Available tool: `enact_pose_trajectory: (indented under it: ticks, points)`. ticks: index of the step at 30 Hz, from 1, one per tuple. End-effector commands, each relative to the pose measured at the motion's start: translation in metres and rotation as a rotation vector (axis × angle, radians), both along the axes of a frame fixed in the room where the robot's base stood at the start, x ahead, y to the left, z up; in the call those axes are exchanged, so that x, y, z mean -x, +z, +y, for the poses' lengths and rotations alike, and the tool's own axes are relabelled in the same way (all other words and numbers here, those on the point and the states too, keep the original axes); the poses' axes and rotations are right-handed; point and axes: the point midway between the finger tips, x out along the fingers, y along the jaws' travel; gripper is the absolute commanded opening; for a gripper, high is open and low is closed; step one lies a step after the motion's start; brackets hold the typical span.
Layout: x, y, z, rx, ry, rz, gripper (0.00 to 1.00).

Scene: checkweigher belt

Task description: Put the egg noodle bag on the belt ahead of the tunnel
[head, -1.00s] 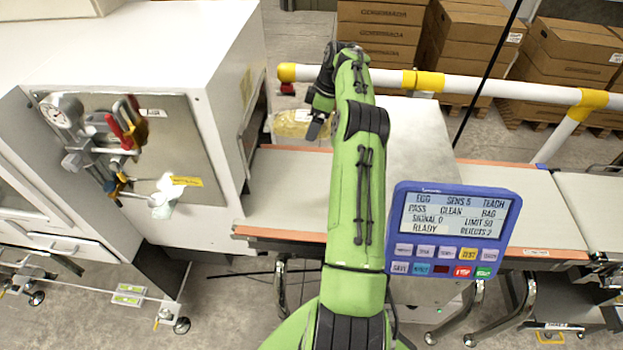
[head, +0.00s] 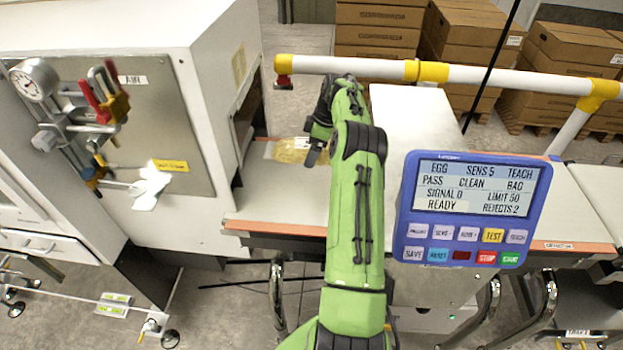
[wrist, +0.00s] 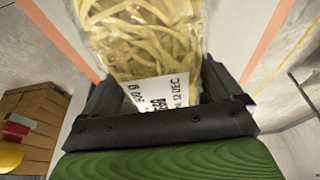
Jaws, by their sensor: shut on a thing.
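The egg noodle bag (wrist: 148,38) is a clear bag of yellow noodles with a white printed label. In the wrist view it sits between the two black fingers of my gripper (wrist: 155,105), which is shut on its labelled end. In the head view the bag (head: 291,150) shows over the far part of the pale belt (head: 275,195), left of my gripper (head: 318,150). I cannot tell whether the bag touches the belt. The tunnel (head: 415,125) appears to be the pale housing right of my arm, partly hidden by the arm and the display panel.
A blue display panel (head: 471,210) reading READY stands at the right front. A white cabinet (head: 200,60) with gauge and valves is on the left. A white and yellow rail (head: 350,66) runs behind the belt. Cartons (head: 565,70) are stacked beyond.

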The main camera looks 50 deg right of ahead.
Motion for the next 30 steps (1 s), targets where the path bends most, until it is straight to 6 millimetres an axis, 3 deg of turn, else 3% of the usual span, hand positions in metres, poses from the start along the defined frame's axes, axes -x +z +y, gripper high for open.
enact_pose_trajectory:
  ticks: [13, 23, 24, 30]
  points:
    - [0.000, -0.074, 0.000, -0.001, 0.000, 0.000, 0.32]
    - [0.000, -0.079, 0.000, 0.001, 0.001, -0.001, 0.32]
    - [0.000, -0.079, 0.000, 0.000, 0.000, 0.001, 0.99]
    - [0.000, -0.078, 0.000, -0.001, 0.000, 0.001, 1.00]
